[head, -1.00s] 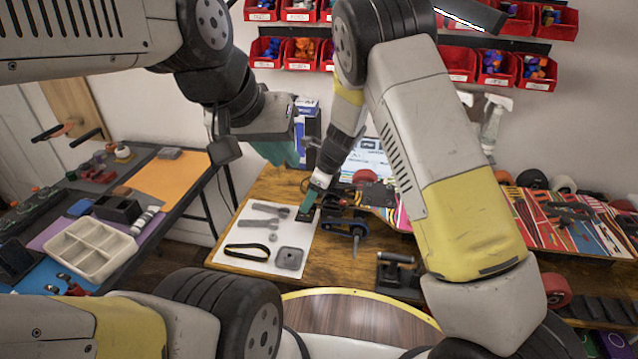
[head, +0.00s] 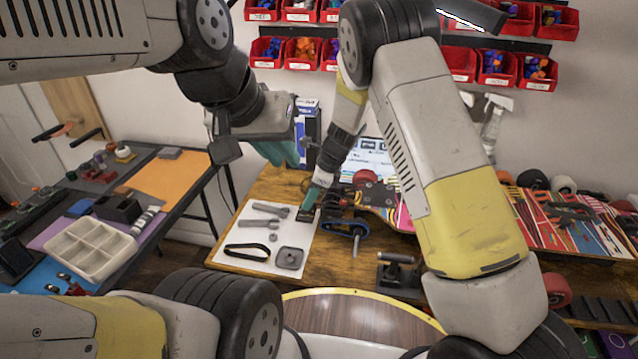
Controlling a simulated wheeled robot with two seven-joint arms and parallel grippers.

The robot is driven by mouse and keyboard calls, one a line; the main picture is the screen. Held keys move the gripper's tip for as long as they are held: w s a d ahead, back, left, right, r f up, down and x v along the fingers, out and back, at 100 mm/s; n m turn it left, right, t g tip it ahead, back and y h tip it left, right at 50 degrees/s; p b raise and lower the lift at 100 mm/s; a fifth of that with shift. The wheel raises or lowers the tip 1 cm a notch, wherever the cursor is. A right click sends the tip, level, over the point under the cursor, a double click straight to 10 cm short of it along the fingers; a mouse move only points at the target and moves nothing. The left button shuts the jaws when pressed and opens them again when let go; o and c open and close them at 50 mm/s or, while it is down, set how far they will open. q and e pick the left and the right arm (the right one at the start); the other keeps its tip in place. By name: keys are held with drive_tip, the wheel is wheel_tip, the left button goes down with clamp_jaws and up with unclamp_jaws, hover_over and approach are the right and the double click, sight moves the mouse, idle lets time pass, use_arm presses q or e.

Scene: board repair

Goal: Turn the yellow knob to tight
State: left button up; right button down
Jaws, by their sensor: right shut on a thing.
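I cannot make out the yellow knob in the head view. My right gripper (head: 307,212) points down at the left end of the striped skateboard (head: 405,216), beside a blue belt drive (head: 345,229). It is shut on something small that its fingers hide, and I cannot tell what. My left gripper (head: 284,155), with teal fingers, hangs higher, behind and left of the right one, in the air above the back of the workbench. Whether its fingers are apart is not clear.
A white sheet (head: 243,262) on the wooden workbench holds grey tools, a black belt (head: 247,251) and a square grey part (head: 290,258). A black stand (head: 398,275) is at the bench front. A side table at left carries a white tray (head: 92,251). Red bins line the wall.

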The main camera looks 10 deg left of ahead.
drive_tip(key=n, duration=0.1)
drive_tip(key=n+g, duration=0.1)
drive_tip(key=n, duration=0.1)
drive_tip(key=n+g, duration=0.1)
drive_tip(key=n, duration=0.1)
drive_tip(key=shift+w+h, duration=0.25)
drive_tip(key=shift+h, duration=0.05)
drive_tip(key=n, duration=0.3)
drive_tip(key=n+g+h, duration=0.1)
drive_tip(key=n, duration=0.2)
drive_tip(key=shift+w+a+g+h, duration=0.1)
drive_tip(key=shift+a+g+h, duration=0.1)
drive_tip(key=shift+g+h, duration=0.1)
drive_tip(key=c, duration=1.2)
unclamp_jaws()
drive_tip(key=shift+v, duration=3.9)
drive_tip(key=shift+w, duration=0.1)
